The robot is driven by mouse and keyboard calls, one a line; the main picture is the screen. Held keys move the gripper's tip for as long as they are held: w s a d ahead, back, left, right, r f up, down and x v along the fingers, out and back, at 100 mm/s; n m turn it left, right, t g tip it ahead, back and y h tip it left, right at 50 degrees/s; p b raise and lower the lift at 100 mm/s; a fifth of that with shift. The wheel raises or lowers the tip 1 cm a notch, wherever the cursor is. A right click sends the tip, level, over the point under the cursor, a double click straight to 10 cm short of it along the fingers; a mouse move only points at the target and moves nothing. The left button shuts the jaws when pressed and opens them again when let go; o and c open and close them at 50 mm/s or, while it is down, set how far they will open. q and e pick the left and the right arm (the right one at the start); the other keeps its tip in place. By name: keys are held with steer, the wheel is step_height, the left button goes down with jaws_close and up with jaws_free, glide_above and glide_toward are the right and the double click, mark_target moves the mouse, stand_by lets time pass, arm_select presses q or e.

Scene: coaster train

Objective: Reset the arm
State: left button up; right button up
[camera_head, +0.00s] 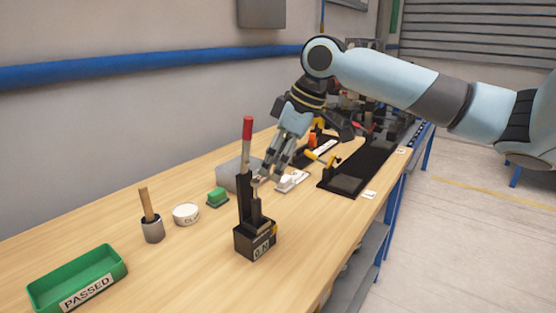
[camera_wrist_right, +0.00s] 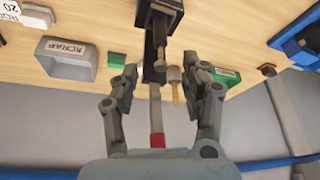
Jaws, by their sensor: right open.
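My right gripper (camera_head: 272,168) hangs from my pale blue arm, over the middle of the workbench in the head view. Its fingers also show in the right wrist view (camera_wrist_right: 164,75), spread wide apart with nothing clasped. A black fixture (camera_head: 255,240) with an upright lever and red grip (camera_head: 247,128) stands in front of the gripper in the head view. In the wrist view the lever's red grip (camera_wrist_right: 157,140) appears between the open fingers, with no visible contact. My left gripper is in neither view.
The wooden bench (camera_head: 190,250) holds a green PASSED tray (camera_head: 92,278), a pot with a wooden handle (camera_head: 152,230), a white round tub (camera_head: 186,214), a green block (camera_head: 217,198) and a grey SCRAP bin (camera_wrist_right: 68,60). A black fixture (camera_head: 350,178) lies to the right.

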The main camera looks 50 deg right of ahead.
steer(key=shift+s+r, duration=0.1)
steer(key=shift+r, duration=0.25)
stand_by(0.3)
